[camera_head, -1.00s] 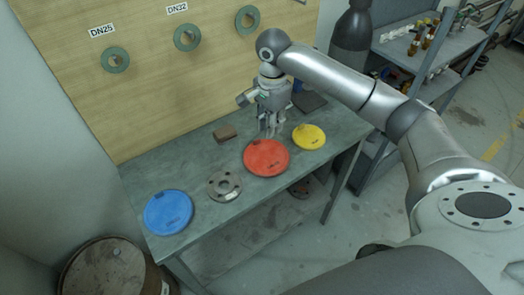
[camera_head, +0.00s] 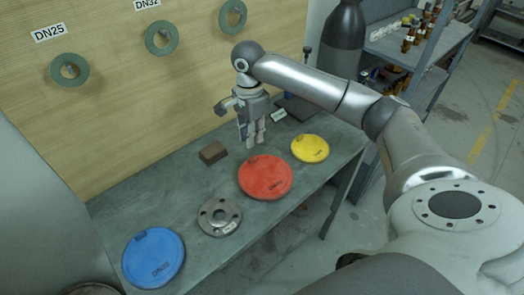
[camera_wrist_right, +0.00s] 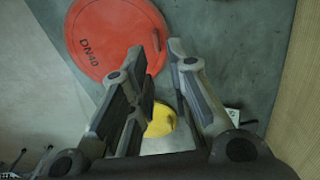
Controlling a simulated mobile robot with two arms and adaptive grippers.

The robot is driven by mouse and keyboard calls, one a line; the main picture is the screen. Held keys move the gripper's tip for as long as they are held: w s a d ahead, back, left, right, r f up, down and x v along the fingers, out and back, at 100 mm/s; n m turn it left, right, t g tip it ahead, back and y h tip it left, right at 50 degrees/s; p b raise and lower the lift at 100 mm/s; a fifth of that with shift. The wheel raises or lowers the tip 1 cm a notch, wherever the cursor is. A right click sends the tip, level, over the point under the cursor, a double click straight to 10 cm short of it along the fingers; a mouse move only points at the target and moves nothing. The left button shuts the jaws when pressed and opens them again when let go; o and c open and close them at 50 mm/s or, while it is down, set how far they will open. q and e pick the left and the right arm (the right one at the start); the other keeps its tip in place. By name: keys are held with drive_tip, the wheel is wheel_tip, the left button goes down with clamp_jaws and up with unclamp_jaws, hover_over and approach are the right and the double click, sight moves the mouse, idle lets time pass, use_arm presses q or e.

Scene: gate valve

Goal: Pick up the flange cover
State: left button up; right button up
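Three round flange covers lie flat on the grey table (camera_head: 290,210): a blue one marked DN32 (camera_head: 154,257) at the front left, a red one (camera_head: 265,177) in the middle and a yellow one (camera_head: 310,148) at the right. In the right wrist view the red cover (camera_wrist_right: 115,35) reads DN40, and the yellow cover (camera_wrist_right: 160,121) shows partly between the fingers. My right gripper (camera_head: 251,143) points down just behind the red cover, above the table. Its fingers (camera_wrist_right: 156,50) are apart with nothing between them. My left gripper is not in view.
A grey metal flange with bolt holes (camera_head: 219,216) lies between the blue and red covers. A small brown block (camera_head: 213,153) sits behind the red cover. Green rings (camera_head: 69,70) hang on the wooden board. A shelf unit (camera_head: 415,50) stands at the right.

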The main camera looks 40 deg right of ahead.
sight(266, 174)
drive_tip(key=f, duration=0.3)
drive_tip(key=shift+s, duration=0.35)
drive_tip(key=shift+w+a+f+p, duration=0.1)
drive_tip(key=shift+f+p, duration=0.9)
drive_tip(key=shift+f, duration=1.7)
clamp_jaws()
